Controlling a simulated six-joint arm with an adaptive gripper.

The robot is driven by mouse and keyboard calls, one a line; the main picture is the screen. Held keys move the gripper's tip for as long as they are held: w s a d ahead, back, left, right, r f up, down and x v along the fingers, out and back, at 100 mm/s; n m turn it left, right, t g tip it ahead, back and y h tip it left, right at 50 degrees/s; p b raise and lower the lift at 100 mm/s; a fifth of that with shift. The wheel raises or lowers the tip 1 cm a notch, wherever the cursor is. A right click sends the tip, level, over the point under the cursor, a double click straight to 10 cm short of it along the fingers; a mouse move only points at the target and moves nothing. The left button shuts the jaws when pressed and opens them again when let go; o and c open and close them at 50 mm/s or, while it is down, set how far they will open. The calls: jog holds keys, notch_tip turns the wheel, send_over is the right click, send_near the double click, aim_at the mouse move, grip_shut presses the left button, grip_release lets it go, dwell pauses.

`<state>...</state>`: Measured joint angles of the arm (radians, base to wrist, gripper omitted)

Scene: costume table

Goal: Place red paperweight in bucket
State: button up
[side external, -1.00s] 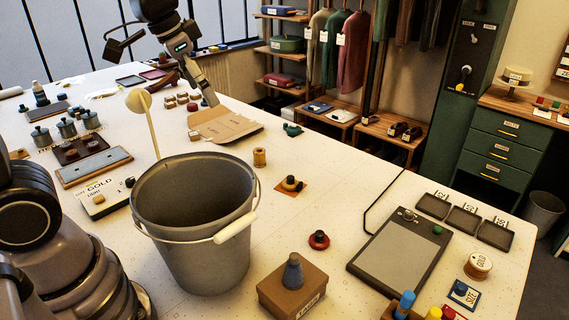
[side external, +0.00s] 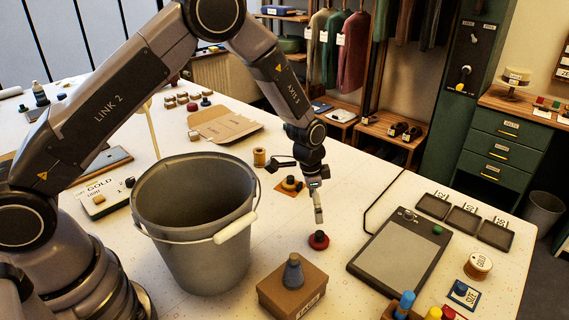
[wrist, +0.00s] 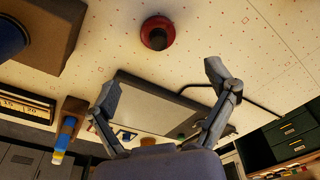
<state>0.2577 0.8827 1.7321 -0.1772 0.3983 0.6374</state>
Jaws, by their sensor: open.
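The red paperweight (side external: 318,240) is a small round red piece with a dark knob, resting on the white table right of the bucket. It also shows in the wrist view (wrist: 157,34), at the top centre, ahead of my fingers. The bucket (side external: 176,245) is grey and upright with a pale handle grip; the visible part of its inside looks empty. My gripper (side external: 319,215) is just above the paperweight in the side view, pointing down. In the wrist view my gripper (wrist: 165,85) has its two fingers spread wide with nothing between them.
A cardboard box (side external: 292,288) with a blue-grey cone on it stands in front of the paperweight. A dark flat tablet (side external: 402,252) lies to its right. A yellow-and-dark knob piece (side external: 291,184) sits behind it. Bare table surrounds the paperweight.

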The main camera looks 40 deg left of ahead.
aim_at(319, 233)
jog(key=f, duration=0.6)
jog(key=w+d+f, duration=0.1)
jog(key=f, duration=0.3)
jog(key=shift+d, duration=0.1)
jog(key=shift+r, duration=0.1)
jog(key=c, duration=1.3)
